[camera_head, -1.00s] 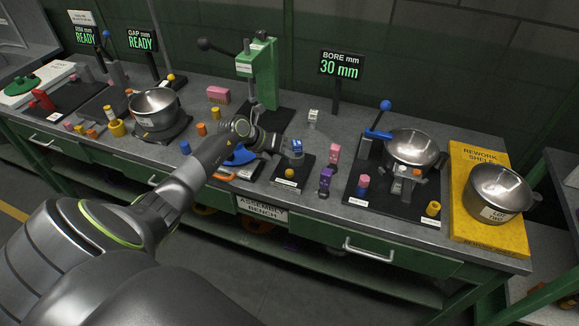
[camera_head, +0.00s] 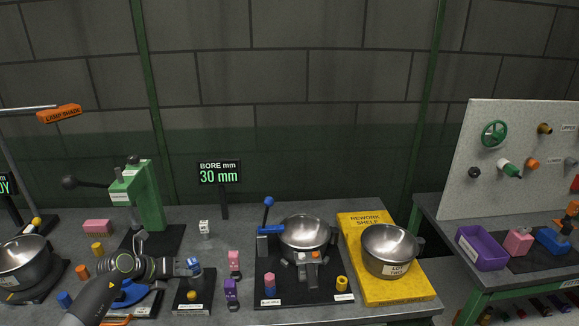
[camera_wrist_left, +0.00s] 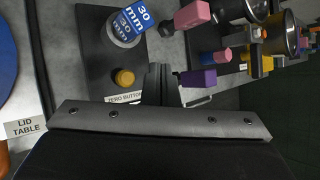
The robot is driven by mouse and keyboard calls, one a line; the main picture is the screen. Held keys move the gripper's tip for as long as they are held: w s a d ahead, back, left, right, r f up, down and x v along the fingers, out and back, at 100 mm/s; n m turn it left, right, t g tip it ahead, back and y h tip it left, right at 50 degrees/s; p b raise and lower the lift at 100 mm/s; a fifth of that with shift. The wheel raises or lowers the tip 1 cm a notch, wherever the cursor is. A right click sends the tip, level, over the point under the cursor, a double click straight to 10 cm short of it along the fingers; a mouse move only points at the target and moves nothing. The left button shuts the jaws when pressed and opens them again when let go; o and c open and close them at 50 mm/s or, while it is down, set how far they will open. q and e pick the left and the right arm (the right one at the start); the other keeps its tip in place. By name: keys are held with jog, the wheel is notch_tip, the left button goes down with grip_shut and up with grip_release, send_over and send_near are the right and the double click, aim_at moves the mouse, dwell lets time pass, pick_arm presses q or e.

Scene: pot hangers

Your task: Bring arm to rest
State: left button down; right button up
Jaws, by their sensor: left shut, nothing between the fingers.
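My left gripper (camera_head: 190,268) is at the front middle of the grey assembly bench in the head view, close to the blue-topped bore gauge. In the left wrist view its fingers (camera_wrist_left: 160,85) are shut together with nothing between them. They point toward the dark gauge pad (camera_wrist_left: 95,45), with the blue and white 30 mm ring (camera_wrist_left: 125,27) and the yellow zero button (camera_wrist_left: 124,77) just beyond. A purple block (camera_wrist_left: 198,78) lies right beside the fingertips in that view; I cannot tell if they touch. My right gripper is not in view.
A green press (camera_head: 145,198) stands behind the arm. To the right are a steel pot (camera_head: 304,232) on a black fixture with a blue clamp, and another pot (camera_head: 390,250) on the yellow rework shelf (camera_head: 365,218). Pink (camera_head: 234,262) and purple (camera_head: 231,292) pieces stand near the gripper.

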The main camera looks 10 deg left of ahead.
pick_arm(q)
jog(key=s+d+r+n+t+y, duration=0.1)
jog(key=s+d+r+n+t, duration=0.15)
jog(key=r+n+t, duration=0.3)
jog(key=s+d+r+n+t, duration=0.1)
jog(key=d+r+n+t, duration=0.2)
jog(key=r+n+t, duration=0.25)
jog(key=s+a+f+n+g+y, duration=0.4)
jog(key=s+a+n+y, duration=0.3)
jog(key=s+n+y, duration=0.75)
jog(key=s+d+f+n+g+h, duration=0.4)
jog(key=s+d+f+n+g, duration=0.15)
jog(key=s, duration=0.45)
jog(key=s+d+f+n+g+h, duration=0.4)
jog(key=s+f+g+h, duration=0.15)
jog(key=s, duration=0.45)
notch_tip(320, 180, down, 27)
jog(key=a+g+b, duration=0.1)
jog(key=a+b, duration=0.1)
jog(key=s+d+f+g+b, duration=0.1)
jog(key=s+d+f, duration=0.1)
jog(key=s+f, duration=1.2)
notch_tip(320, 180, down, 2)
jog(key=shift+s+f+g, duration=0.1)
jog(key=shift+s+g, duration=0.2)
jog(key=shift+s, duration=0.1)
